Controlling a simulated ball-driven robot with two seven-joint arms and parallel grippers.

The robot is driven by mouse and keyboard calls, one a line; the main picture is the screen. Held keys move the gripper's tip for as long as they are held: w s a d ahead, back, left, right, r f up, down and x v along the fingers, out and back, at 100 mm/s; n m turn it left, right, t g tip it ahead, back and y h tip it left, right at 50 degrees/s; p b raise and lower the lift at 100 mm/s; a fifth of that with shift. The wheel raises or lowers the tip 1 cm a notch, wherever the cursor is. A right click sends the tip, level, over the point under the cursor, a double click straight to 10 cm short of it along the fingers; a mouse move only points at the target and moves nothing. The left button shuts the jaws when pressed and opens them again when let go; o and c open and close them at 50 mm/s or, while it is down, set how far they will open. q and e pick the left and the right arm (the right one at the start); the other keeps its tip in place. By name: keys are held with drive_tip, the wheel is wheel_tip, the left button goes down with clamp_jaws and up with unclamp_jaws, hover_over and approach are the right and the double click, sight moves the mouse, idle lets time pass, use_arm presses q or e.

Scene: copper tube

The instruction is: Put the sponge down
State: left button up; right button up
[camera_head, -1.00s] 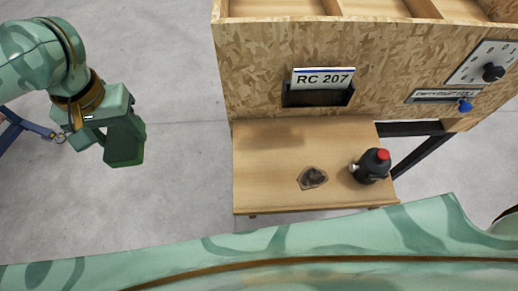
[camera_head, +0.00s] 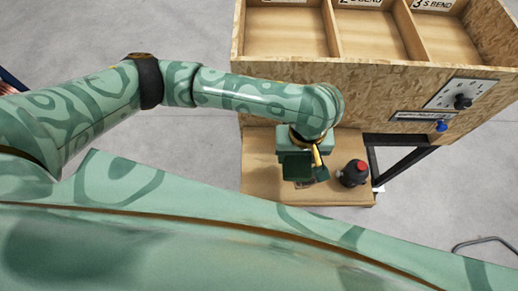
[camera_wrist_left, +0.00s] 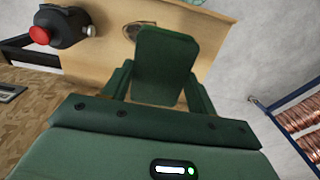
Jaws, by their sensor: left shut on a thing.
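The sponge (camera_wrist_left: 166,50) is a dark green block. It shows between the two fingers of my left gripper (camera_head: 305,168) in the left wrist view, and the gripper is shut on it. A dark patch with a thin outline (camera_wrist_left: 138,29) lies on the shelf behind the sponge in the left wrist view. The arm and gripper mostly hide it in the head view. My right gripper is not in view.
A chipboard cabinet (camera_head: 350,85) with open bins rises behind the shelf. The shelf's left part is bare. A blue rack with copper tubes (camera_wrist_left: 306,125) stands off to the side.

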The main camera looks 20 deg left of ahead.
use_arm(q)
drive_tip(key=w+a+f+b, duration=0.1)
drive_tip(key=a+f, duration=0.1)
drive_tip(key=a, duration=0.1)
drive_tip(key=w+a+f+b, duration=0.1)
drive_tip(key=a+f, duration=0.1)
drive_tip(key=w+a+f+b, duration=0.1)
drive_tip(key=a+f, duration=0.1)
drive_tip(key=a, duration=0.1)
drive_tip(key=shift+a+f, duration=0.3)
drive_tip(key=shift+w+a+f+b, duration=0.2)
drive_tip(key=shift+a+f+b, duration=0.1)
drive_tip(key=shift+f+b, duration=0.05)
drive_tip(key=f+b, duration=0.1)
drive_tip(key=a+f, duration=0.1)
drive_tip(key=f+b, duration=0.1)
drive_tip(key=f, duration=0.1)
drive_tip(key=shift+w+a+b, duration=0.2)
drive_tip(key=shift+a+b, duration=0.05)
drive_tip(key=shift+b, duration=0.05)
drive_tip(key=shift+f, duration=0.4)
drive_tip(key=shift+r, duration=0.15)
drive_tip(key=o, duration=0.9)
